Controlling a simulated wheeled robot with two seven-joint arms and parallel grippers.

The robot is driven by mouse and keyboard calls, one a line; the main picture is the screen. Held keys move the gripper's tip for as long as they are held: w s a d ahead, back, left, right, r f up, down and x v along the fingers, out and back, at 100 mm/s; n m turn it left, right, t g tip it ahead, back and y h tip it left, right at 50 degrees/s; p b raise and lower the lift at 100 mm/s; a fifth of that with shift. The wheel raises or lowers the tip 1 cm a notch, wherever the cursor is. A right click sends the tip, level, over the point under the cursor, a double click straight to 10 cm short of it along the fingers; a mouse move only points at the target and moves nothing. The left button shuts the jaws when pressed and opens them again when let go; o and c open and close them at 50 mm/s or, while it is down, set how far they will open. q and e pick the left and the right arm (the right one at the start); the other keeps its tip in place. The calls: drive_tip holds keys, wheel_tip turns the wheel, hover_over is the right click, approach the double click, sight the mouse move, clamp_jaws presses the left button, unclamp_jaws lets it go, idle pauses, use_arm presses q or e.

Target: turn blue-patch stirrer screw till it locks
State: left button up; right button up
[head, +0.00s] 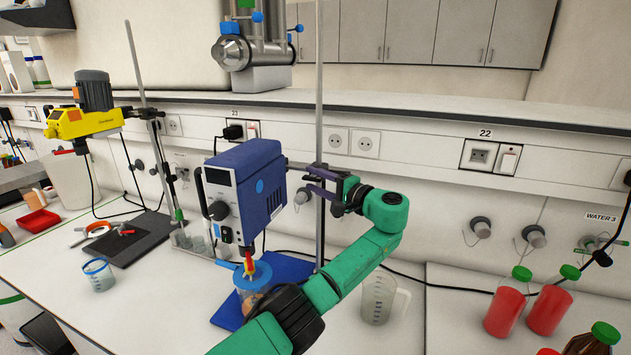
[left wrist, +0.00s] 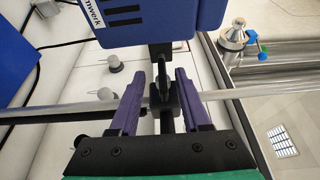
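In the left wrist view the stirrer's blue housing (left wrist: 165,18) fills the top. A dark screw (left wrist: 161,88) at the clamp lies between my left gripper's purple fingers (left wrist: 159,90), with a visible gap on each side. My left gripper (head: 318,183) is open beside the rod, right of the stirrer, in the head view. There the screw is hidden or too small to make out. My right gripper is not in view.
Under the stirrer stands a vessel (head: 249,276) on a blue base (head: 226,314). A clear jug (head: 379,299) stands right of my arm, with red bottles (head: 507,302) farther right. A yellow stirrer (head: 85,122) hangs at the left. A shelf edge (head: 430,112) runs behind.

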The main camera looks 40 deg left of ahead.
use_arm(q)
drive_tip(key=shift+d, duration=0.4)
drive_tip(key=d+b, duration=0.6)
drive_tip(key=d, duration=0.7)
drive_tip(key=shift+s+d, duration=0.4)
drive_tip(key=shift+f, duration=0.1)
